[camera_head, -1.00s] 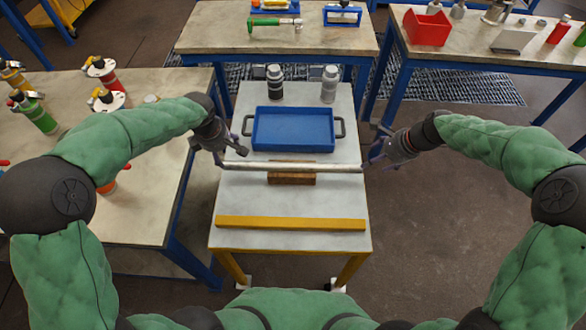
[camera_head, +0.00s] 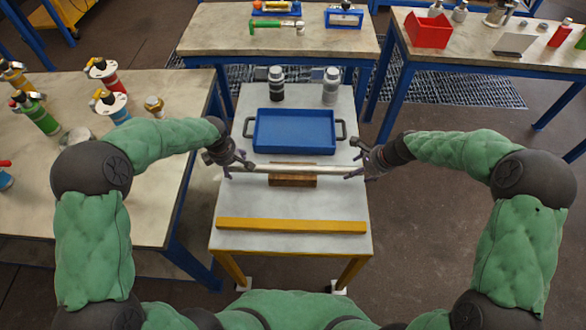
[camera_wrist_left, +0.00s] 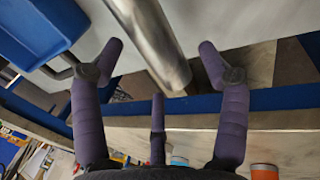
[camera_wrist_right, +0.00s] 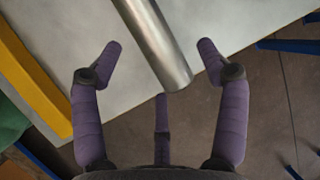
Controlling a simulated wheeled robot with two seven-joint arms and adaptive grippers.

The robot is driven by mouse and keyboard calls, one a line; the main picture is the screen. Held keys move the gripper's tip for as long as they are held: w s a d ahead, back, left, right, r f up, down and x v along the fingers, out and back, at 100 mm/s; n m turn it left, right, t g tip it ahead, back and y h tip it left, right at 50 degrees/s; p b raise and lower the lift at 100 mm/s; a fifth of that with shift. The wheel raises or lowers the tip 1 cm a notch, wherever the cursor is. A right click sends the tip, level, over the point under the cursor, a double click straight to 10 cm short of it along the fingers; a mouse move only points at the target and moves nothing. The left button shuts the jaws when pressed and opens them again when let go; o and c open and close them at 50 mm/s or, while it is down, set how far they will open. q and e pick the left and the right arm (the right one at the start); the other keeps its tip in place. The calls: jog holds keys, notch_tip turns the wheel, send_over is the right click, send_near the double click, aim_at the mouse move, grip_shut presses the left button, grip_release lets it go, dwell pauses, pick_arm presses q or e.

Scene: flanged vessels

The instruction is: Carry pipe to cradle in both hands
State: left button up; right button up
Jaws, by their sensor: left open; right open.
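A long grey metal pipe (camera_head: 296,168) lies crosswise on a brown wooden block (camera_head: 292,181) on the small table, its ends sticking out on both sides. My left gripper (camera_head: 238,167) is open at the pipe's left end. In the left wrist view the pipe end (camera_wrist_left: 158,45) lies between its spread fingers, apart from them. My right gripper (camera_head: 357,160) is open at the right end. In the right wrist view the pipe end (camera_wrist_right: 158,45) lies between its spread fingers without visible contact. I cannot make out a cradle for certain.
A blue tray (camera_head: 258,132) with dark handles lies behind the pipe, with two bottles (camera_head: 331,86) beyond it. A yellow bar (camera_head: 291,226) runs along the table's front. Side tables hold flanged vessels (camera_head: 40,117) at left and a red bin (camera_head: 428,31) at right.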

pick_arm(q)
jog(key=shift+w+f, duration=0.1)
jog(key=shift+f, duration=0.4)
pick_arm(e)
jog(key=shift+w+a+f, duration=0.1)
jog(key=shift+a+f, duration=0.1)
jog(key=shift+f, duration=0.2)
pick_arm(q)
grip_shut()
pick_arm(e)
grip_shut()
pick_arm(q)
jog(key=shift+r, duration=0.1)
